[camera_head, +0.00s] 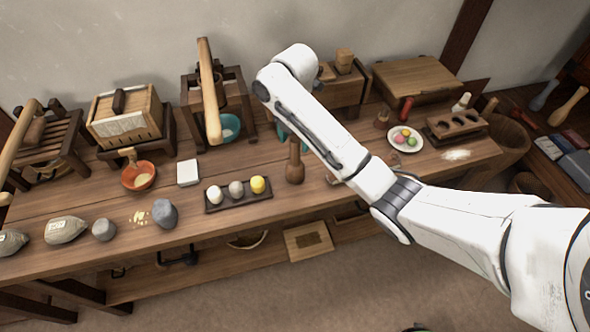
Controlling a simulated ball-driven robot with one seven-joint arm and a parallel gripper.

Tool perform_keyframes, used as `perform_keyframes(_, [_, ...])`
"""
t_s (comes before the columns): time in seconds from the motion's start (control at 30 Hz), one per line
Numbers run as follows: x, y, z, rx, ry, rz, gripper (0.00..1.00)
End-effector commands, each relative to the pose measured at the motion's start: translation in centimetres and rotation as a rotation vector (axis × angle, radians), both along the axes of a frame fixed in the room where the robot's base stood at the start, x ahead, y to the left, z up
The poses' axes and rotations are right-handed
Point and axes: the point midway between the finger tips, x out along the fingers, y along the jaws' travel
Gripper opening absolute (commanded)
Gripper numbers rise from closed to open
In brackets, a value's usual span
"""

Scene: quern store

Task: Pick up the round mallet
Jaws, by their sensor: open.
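A brown wooden tool that looks like the round mallet (295,165) stands upright on the long wooden bench (325,224), its wider rounded end down and its narrower handle up. It is just right of a dark tray (238,203) holding a white, a grey and a yellow ball. My white arm reaches in from the lower right and bends above the bench, just right of the wooden tool. Part of the bench behind the arm is hidden.
Left of the tray are a white block (188,172), an orange bowl (139,176) and grey stones (165,213). Wooden presses and a teal bowl (229,127) stand behind. Right of my arm are a plate of coloured balls (406,149) and a holed wooden block (455,125).

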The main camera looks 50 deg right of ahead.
Motion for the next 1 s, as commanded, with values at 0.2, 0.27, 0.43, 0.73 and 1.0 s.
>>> perform_keyframes(0.2, [0.0,0.1,-2.0,0.001,0.001,0.0,0.6])
perform_keyframes(0.27, [-0.1,0.1,-2.7,0.0,0.0,0.0,0.6])
perform_keyframes(0.43, [-0.2,0.1,-4.5,0.001,0.003,0.0,0.6])
perform_keyframes(0.73, [-0.1,0.1,-5.0,0.0,0.001,0.001,0.59])
perform_keyframes(1.0, [-0.1,0.1,-5.0,0.0,0.0,0.001,0.34])
